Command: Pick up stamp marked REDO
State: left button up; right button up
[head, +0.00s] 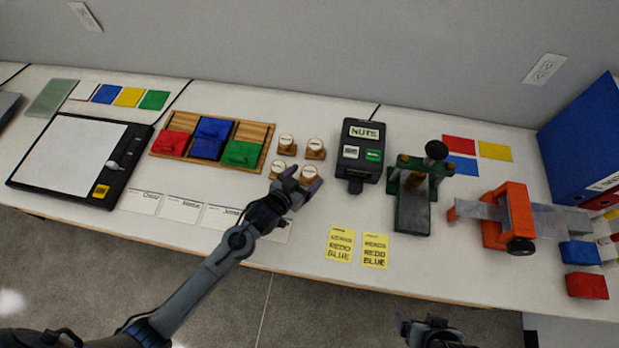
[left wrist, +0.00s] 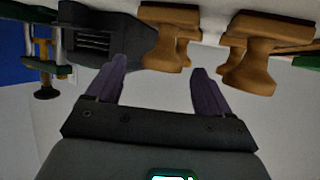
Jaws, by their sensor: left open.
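Four small wooden stamps with round pale tops stand in a loose cluster: back left (head: 286,142), back right (head: 316,147), front left (head: 278,167) and front right (head: 309,173). Their top lettering is too small to read, so I cannot tell which says REDO. My left gripper (head: 300,180) is open and empty, with its fingers close to the front two stamps. In the left wrist view, one wooden stamp (left wrist: 167,42) lies ahead between the purple fingertips (left wrist: 157,80); another (left wrist: 252,60) is beside the right finger. My right gripper (head: 428,330) is low at the bottom edge; its jaws are unclear.
A green press (head: 412,205) and orange tool (head: 508,215) stand farther right. Two yellow notes (head: 341,243) lie in front.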

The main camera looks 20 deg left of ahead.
aim_at(308, 174)
pick_arm(q)
jog(key=shift+w+d+f, duration=0.15)
jog(key=shift+w+f, duration=0.1)
jog(key=shift+w, duration=0.15)
jog(key=shift+b+x, duration=0.45)
jog(key=shift+x, duration=1.8)
jog(key=shift+r, duration=0.1)
jog(key=c, duration=1.1)
jog(key=shift+c, duration=0.2)
